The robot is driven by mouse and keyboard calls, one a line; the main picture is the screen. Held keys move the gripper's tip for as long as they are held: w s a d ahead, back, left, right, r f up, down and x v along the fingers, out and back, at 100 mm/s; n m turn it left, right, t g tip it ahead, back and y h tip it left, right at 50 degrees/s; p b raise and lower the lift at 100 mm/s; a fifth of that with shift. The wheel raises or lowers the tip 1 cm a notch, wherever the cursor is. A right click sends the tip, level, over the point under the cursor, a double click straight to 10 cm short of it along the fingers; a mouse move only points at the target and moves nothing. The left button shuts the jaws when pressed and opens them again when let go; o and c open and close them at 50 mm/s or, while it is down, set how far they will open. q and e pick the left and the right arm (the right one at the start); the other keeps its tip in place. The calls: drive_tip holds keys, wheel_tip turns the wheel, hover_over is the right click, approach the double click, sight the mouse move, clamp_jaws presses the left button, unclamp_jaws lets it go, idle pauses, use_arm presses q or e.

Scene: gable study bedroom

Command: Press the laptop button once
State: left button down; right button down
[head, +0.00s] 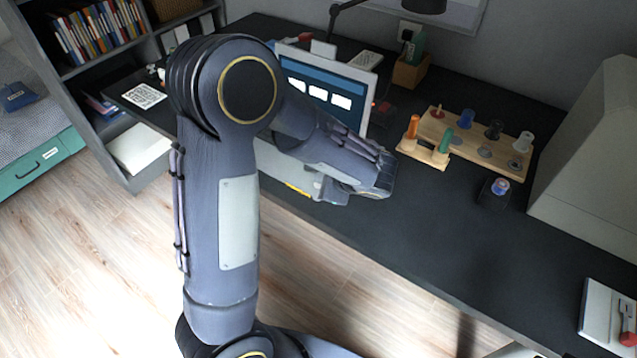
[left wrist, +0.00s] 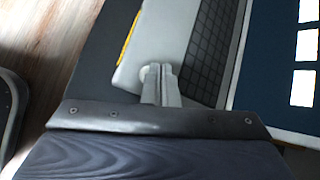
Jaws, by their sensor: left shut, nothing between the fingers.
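The open laptop stands on the dark desk, its blue screen (head: 313,88) lit with white tiles and mostly clear above my forearm. In the left wrist view its keyboard (left wrist: 209,50) and pale palm rest (left wrist: 165,32) show, with part of the screen (left wrist: 275,60) at the right. My left gripper (head: 328,190) is shut and empty, over the laptop's front area. In the left wrist view its fingertips (left wrist: 158,72) overlap the palm rest by a round pale spot, perhaps the button; contact cannot be told. My arm hides much of the laptop base. My right gripper is not in view.
A wooden peg board (head: 478,140) with several coloured pieces stands right of the laptop, with a small dark box (head: 494,192) in front of it. A large grey casing (head: 597,150) fills the desk's right. The desk's front middle (head: 420,225) is clear.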

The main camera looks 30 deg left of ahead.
use_arm(q)
drive_tip(key=shift+f, duration=0.25)
drive_tip(key=shift+r, duration=0.15)
idle(0.3)
drive_tip(key=shift+r+p, duration=0.35)
drive_tip(key=shift+r, duration=0.35)
wheel_tip(320, 180, up, 5)
drive_tip(key=p, duration=0.3)
drive_tip(key=shift+p, duration=0.4)
drive_tip(key=shift+s, duration=0.1)
